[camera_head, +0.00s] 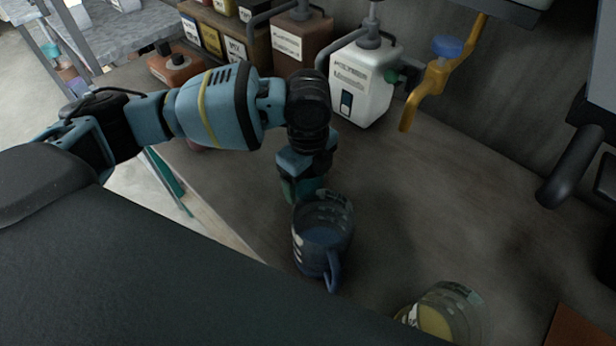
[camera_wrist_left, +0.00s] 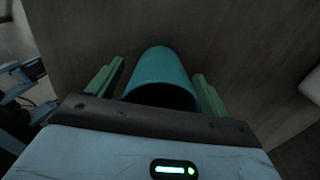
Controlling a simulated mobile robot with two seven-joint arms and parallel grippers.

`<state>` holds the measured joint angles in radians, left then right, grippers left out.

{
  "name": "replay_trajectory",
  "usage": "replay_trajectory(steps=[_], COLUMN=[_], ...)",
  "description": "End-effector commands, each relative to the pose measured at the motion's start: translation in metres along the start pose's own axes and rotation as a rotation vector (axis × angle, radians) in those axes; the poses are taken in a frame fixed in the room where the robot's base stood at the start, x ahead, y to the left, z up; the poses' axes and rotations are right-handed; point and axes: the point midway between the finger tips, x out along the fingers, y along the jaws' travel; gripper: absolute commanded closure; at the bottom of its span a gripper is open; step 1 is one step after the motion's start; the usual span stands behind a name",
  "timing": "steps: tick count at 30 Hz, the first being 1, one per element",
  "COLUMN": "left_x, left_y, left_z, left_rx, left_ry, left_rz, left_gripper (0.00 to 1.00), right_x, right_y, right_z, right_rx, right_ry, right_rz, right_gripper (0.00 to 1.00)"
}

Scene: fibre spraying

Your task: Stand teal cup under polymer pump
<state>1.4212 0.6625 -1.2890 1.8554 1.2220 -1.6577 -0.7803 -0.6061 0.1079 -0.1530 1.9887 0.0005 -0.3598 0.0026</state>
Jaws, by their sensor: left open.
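The teal cup (camera_wrist_left: 161,66) shows in the left wrist view, between the two green fingers of my left gripper (camera_wrist_left: 158,72). The fingers are open, with a gap on each side of the cup. In the head view my left gripper (camera_head: 302,188) points down at the bench, and I cannot make out the teal cup there. The polymer pump is a white labelled container (camera_head: 366,78) with a grey pump top, standing at the back of the bench to the right of my left gripper. My right gripper is not in view.
A dark blue mug (camera_head: 318,243) with a handle stands just in front of my left gripper. A clear vessel with yellow contents (camera_head: 440,312) is at the front. A yellow pipe with a blue knob (camera_head: 447,47) is beside the pump. The bench (camera_head: 455,190) right of centre is clear.

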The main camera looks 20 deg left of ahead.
Motion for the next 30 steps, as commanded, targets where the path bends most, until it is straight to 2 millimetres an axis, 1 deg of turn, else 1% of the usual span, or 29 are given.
replay_trajectory(steps=[5,12,15,18,21,24,27,28,30], left_x=[-0.029,-0.078,-0.094,-0.107,-0.114,-0.118,-0.119,-0.119,-0.118], left_y=[-0.001,-0.001,-0.001,-0.001,0.0,0.0,0.0,0.0,0.0], left_z=[0.0,-0.001,-0.001,0.0,0.0,0.0,0.0,0.0,0.0], left_rx=[0.0,0.001,0.002,0.0,0.0,0.0,0.0,0.0,-0.001], left_ry=[0.0,0.0,0.001,0.001,0.001,0.0,0.001,0.001,0.003], left_rz=[-0.005,-0.006,-0.004,-0.003,0.0,0.001,0.001,0.001,0.001], left_gripper=[0.21,0.21,0.21,0.21,0.21,0.21,0.21,0.18,0.18], right_x=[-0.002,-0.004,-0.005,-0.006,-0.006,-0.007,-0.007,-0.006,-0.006], right_y=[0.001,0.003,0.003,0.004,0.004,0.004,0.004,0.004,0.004], right_z=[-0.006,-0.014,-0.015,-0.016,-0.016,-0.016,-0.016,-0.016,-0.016], right_rx=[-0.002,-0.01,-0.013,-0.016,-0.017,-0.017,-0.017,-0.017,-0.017], right_ry=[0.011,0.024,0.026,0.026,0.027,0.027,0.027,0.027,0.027], right_rz=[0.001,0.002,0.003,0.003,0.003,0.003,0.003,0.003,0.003], right_gripper=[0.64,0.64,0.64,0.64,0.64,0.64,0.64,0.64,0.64])
